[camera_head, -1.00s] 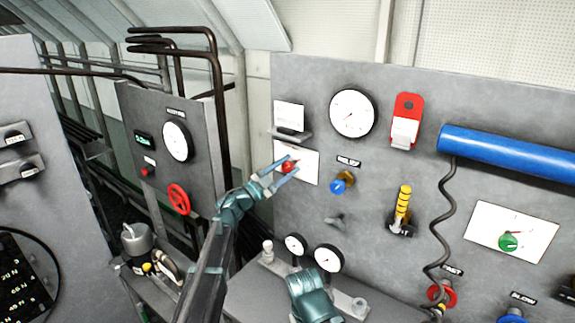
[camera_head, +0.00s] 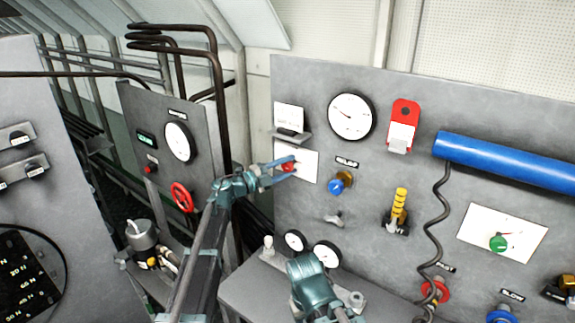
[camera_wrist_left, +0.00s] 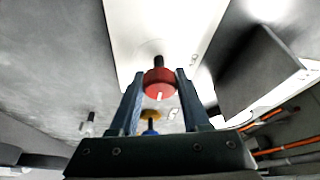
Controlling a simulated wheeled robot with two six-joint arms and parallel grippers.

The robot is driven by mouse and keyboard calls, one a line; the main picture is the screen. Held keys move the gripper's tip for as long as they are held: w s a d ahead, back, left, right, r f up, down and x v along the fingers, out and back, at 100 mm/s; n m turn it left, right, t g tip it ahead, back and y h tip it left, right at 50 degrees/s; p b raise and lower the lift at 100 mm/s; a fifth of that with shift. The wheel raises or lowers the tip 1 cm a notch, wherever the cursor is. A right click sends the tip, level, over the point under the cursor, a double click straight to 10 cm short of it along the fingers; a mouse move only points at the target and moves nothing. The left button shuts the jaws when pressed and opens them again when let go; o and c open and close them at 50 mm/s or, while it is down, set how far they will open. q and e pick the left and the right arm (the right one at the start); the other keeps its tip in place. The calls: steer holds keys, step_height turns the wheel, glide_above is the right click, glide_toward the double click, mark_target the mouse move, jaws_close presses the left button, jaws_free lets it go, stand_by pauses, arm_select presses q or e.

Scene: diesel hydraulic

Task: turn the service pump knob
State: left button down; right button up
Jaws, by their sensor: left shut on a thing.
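The red knob (camera_head: 288,164) sits on a white plate (camera_head: 308,167) at the left side of the grey wall panel. I take it for the service pump knob; I cannot read a label. My left gripper (camera_head: 283,168) reaches it from the left and is shut on it. In the left wrist view the red knob (camera_wrist_left: 160,84) lies between the two fingers (camera_wrist_left: 159,92), with a white mark on its face and a dark shaft behind it. My right gripper's fingers are not visible; only a teal part of my right arm shows at the bottom.
A small shelf (camera_head: 293,136) juts out above the plate. A blue knob (camera_head: 336,187) is to the right, with a yellow-ringed lever (camera_head: 399,205) beyond it. Two small gauges (camera_head: 326,255) stand below. A side panel with a red handwheel (camera_head: 182,197) is at the left.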

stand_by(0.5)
arm_select(q)
steer(key=shift+c, duration=1.9)
jaws_free()
steer(key=shift+r, duration=0.1)
steer(key=shift+r+p, duration=0.8)
steer(key=shift+p, duration=0.1)
step_height(320, 180, up, 2)
steer(key=shift+w+r+p, duration=0.1)
steer(key=shift+w+p, duration=0.05)
steer(key=shift+p, duration=0.95)
steer(key=s+r+p, duration=0.1)
steer(key=s, duration=1.5)
steer(key=shift+s, duration=0.15)
